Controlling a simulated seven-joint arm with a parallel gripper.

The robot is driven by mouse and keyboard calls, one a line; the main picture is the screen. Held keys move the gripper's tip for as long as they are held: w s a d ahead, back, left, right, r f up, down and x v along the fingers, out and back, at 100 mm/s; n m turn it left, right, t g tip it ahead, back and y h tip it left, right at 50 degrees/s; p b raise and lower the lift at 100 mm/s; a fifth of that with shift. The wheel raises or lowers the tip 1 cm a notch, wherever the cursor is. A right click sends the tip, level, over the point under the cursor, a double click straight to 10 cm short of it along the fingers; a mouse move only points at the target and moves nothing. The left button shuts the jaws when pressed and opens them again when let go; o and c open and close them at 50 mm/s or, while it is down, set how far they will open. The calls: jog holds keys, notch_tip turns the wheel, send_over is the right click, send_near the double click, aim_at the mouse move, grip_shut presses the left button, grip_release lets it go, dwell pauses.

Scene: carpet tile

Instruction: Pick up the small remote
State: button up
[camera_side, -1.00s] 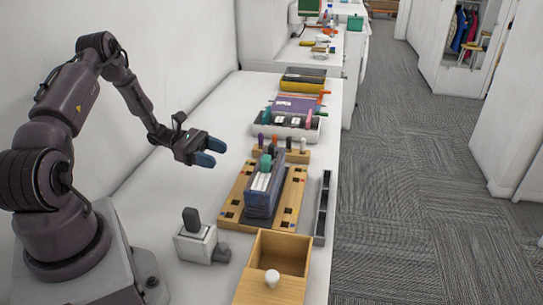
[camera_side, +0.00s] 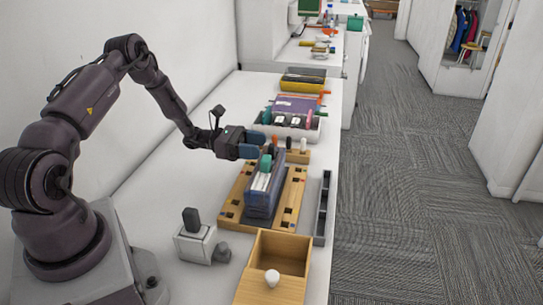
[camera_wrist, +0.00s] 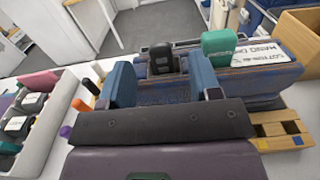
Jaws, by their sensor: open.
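A small black upright item (camera_wrist: 162,58), which looks like the small remote, stands at the blue-grey box (camera_wrist: 255,80) in the wrist view, between my finger tips as seen there. Its lower part is hidden. A teal item (camera_wrist: 218,46) and a white labelled item (camera_wrist: 265,52) stand beside it in the box. My gripper (camera_side: 256,144) is open, with blue fingers, over the far end of the box (camera_side: 262,200) in the side view. It also shows in the wrist view (camera_wrist: 162,76). I cannot tell its exact height above the item.
The box stands on a wooden board with square holes (camera_side: 232,200). A wooden drawer box (camera_side: 260,240), a narrow dark tray (camera_side: 323,210) and a white holder (camera_side: 196,246) are nearer.

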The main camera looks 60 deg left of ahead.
jog(key=shift+x, duration=1.35)
jog(key=c, duration=1)
